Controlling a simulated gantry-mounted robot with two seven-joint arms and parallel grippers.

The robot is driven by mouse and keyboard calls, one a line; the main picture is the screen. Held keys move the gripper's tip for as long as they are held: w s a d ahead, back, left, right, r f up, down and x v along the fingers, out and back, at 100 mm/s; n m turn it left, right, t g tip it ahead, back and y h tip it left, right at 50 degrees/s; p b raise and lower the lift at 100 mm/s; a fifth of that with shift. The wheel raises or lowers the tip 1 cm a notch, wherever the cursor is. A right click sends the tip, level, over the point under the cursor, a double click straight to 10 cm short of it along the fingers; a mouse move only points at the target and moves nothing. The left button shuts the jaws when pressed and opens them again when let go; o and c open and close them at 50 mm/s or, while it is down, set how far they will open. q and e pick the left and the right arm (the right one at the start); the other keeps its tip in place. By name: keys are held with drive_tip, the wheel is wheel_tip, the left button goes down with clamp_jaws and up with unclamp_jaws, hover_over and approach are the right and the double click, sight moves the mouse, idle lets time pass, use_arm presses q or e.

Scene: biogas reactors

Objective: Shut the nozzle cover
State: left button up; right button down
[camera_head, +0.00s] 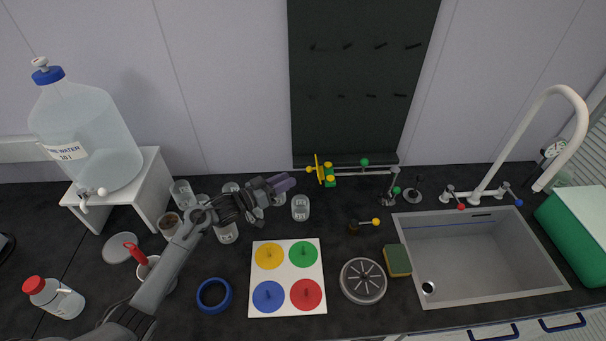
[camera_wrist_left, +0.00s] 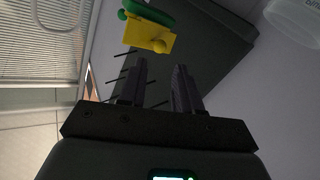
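The green and yellow fixture (camera_head: 327,173) stands at the back of the counter below the dark panel. It has a thin upright yellow plate, which I take to be the nozzle cover (camera_head: 318,168), and a small yellow knob to its left. In the left wrist view the yellow plate (camera_wrist_left: 148,36) with a rounded knob shows beyond my fingertips, with a green part (camera_wrist_left: 150,10) behind it. My left gripper (camera_head: 284,183) is just left of the fixture, apart from it. Its two fingers (camera_wrist_left: 160,82) are spread with nothing between them. My right gripper is in neither view.
Glass jars (camera_head: 300,207) stand close under my left gripper. A white board with coloured discs (camera_head: 287,277) lies in front. A metal rail runs right from the fixture toward a tap-like fitting (camera_head: 391,188). The sink (camera_head: 480,255) is at the right, a water bottle (camera_head: 85,130) at the left.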

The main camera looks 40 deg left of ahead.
use_arm(q)
drive_tip(key=x, duration=0.7)
drive_tip(key=shift+c, duration=0.3)
clamp_jaws()
